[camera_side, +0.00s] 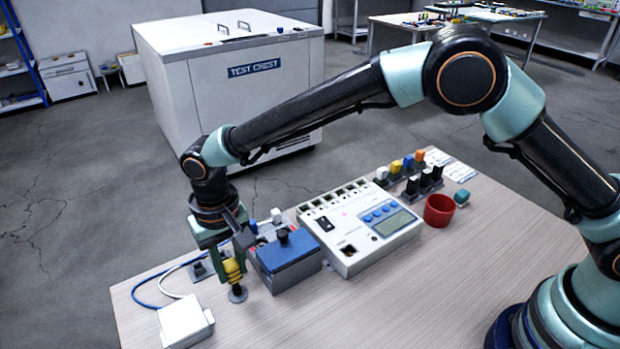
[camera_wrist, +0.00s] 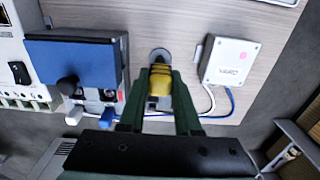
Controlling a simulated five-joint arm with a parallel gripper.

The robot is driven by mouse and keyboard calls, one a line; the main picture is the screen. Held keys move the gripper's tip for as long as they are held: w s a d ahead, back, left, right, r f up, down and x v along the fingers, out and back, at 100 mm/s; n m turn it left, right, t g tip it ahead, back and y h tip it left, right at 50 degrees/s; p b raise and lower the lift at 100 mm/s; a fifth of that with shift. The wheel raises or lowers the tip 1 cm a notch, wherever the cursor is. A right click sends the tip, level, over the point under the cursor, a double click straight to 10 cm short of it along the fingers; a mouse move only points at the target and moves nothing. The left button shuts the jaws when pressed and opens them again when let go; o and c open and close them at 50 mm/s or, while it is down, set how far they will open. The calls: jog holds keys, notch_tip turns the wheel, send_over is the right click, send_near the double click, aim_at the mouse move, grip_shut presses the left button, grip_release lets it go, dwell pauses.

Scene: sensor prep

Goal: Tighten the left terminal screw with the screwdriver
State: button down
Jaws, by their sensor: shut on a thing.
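My gripper (camera_side: 232,262) points down at the front left of the table, its green fingers closed around the yellow handle of the screwdriver (camera_side: 233,272). The handle looks upright above a small dark round base (camera_side: 238,294). Whether it touches the base is unclear. In the wrist view the yellow handle (camera_wrist: 160,88) sits between the fingertips, with the grey round base (camera_wrist: 160,55) just beyond. A white sensor box (camera_side: 185,323) has a blue and a white wire running to a small dark block (camera_side: 200,270) behind my gripper. I cannot make out the left terminal screw.
A blue-topped grey box (camera_side: 288,262) with a black knob stands close right of my gripper. Beyond it are a white meter unit (camera_side: 360,225), a red cup (camera_side: 439,210) and a rack of coloured pieces (camera_side: 408,170). The table's front middle (camera_side: 370,310) is clear.

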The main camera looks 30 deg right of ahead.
jog(key=shift+r, duration=1.25)
jog(key=shift+r, duration=0.1)
notch_tip(320, 180, up, 11)
jog(key=w+d, duration=0.5)
jog(key=d, duration=0.8)
jog(key=shift+w+d+f, duration=0.1)
jog(key=shift+f, duration=2.15)
jog(key=shift+d+f, duration=0.1)
jog(key=shift+f, duration=2.15)
jog(key=shift+f, duration=1)
